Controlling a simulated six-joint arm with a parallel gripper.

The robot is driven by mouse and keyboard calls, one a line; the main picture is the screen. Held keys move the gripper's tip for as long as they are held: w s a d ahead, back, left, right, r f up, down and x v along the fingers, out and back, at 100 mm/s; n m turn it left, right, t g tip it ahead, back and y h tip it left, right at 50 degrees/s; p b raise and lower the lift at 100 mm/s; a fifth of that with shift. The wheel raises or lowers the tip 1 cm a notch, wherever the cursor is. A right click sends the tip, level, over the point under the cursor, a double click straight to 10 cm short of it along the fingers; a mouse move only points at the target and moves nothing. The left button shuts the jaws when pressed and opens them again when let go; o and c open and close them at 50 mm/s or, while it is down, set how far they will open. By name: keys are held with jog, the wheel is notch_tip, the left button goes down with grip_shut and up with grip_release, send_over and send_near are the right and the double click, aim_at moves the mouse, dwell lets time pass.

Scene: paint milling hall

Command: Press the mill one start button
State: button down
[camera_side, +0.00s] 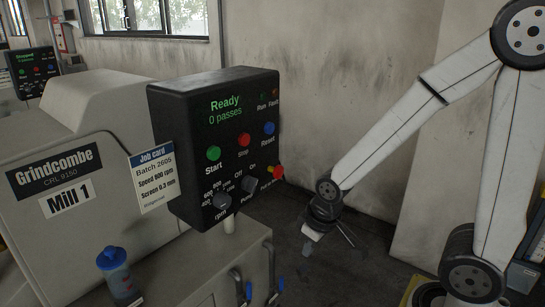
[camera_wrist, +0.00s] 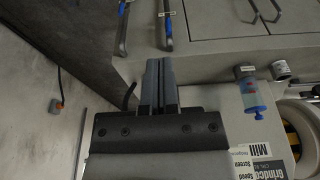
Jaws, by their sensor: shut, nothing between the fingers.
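The black control box (camera_side: 190,110) of Mill 1 stands left of centre in the side view. Its display (camera_side: 225,110) reads "Ready, 0 passes". The green Start button (camera_side: 213,153) is on the panel's left, with the red Stop button (camera_side: 243,139) and blue Reset button (camera_side: 269,128) to its right. My gripper (camera_side: 308,248) hangs low, right of the box and apart from it, pointing down. In the wrist view my gripper's two fingers (camera_wrist: 158,82) are together with nothing between them. The Start button does not show in the wrist view.
An rpm knob (camera_side: 221,201), a pump knob (camera_side: 249,184) and a red stop knob (camera_side: 277,172) stick out below the buttons. A job card (camera_side: 152,178) hangs at the box's left. A blue-capped bottle (camera_side: 112,265) stands in front. A second panel (camera_side: 33,68) is far left.

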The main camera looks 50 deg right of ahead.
aim_at(216, 158)
jog(key=w+a+r+n+t+h, duration=0.1)
jog(key=w+r+n+t, duration=0.2)
jog(key=w+r+n, duration=0.2)
jog(key=w+a+r+n+t, duration=0.2)
jog(key=w+r+n, duration=0.3)
jog(key=r, duration=0.6)
jog(key=shift+w+a+r+t+h, duration=0.2)
jog(key=shift+w+r+t+h, duration=0.15)
jog(key=shift+w+t, duration=0.35)
jog(key=shift+w+f, duration=0.1)
jog(key=shift+w, duration=0.05)
jog(key=shift+w, duration=4.3)
jog(key=shift+w, duration=0.9)
jog(key=shift+s, duration=0.9)
